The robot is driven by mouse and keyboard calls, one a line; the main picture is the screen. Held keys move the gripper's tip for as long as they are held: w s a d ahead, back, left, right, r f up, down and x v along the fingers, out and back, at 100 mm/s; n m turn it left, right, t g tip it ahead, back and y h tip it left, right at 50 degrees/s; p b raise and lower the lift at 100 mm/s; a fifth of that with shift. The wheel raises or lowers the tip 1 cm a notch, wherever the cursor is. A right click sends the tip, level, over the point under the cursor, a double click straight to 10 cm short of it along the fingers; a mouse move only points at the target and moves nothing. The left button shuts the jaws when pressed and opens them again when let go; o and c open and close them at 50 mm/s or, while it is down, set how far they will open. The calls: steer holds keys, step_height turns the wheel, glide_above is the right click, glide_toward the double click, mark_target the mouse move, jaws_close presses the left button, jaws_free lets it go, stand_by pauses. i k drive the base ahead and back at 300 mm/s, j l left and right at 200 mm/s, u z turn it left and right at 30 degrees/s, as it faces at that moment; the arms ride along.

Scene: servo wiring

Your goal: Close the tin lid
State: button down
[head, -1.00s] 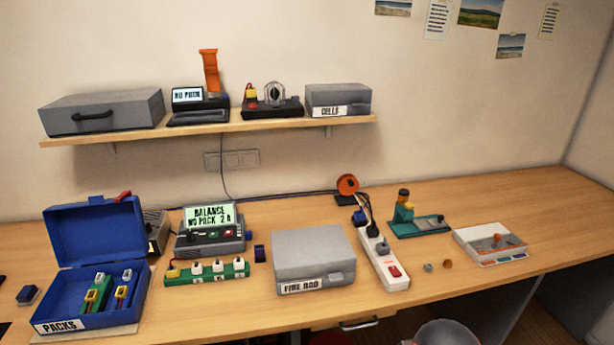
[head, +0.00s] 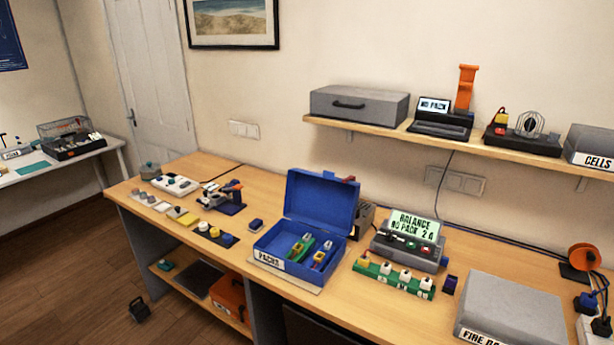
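No box in view is marked as a tin. The blue box labelled PACKS (head: 276,241) stands on the bench in the middle of the head view. Its blue lid (head: 322,199) is up, leaning at the back. Packs with green and yellow parts (head: 308,250) lie inside it. A grey box labelled CELLS (head: 592,145), cut by the right edge, stands on the shelf with its lid down. A grey box labelled FIRE BAG (head: 512,308), partly cut off at the lower right, is shut too. My gripper is not in view.
The balance charger (head: 407,244) and a green board with white blocks (head: 394,280) stand right of the blue box. Several small parts (head: 190,218) lie to its left. A shelf above (head: 385,131) carries a grey case (head: 360,104).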

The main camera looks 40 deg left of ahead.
mark_target(321, 201)
steer(key=u, duration=1.45)
steer(key=i, duration=0.2)
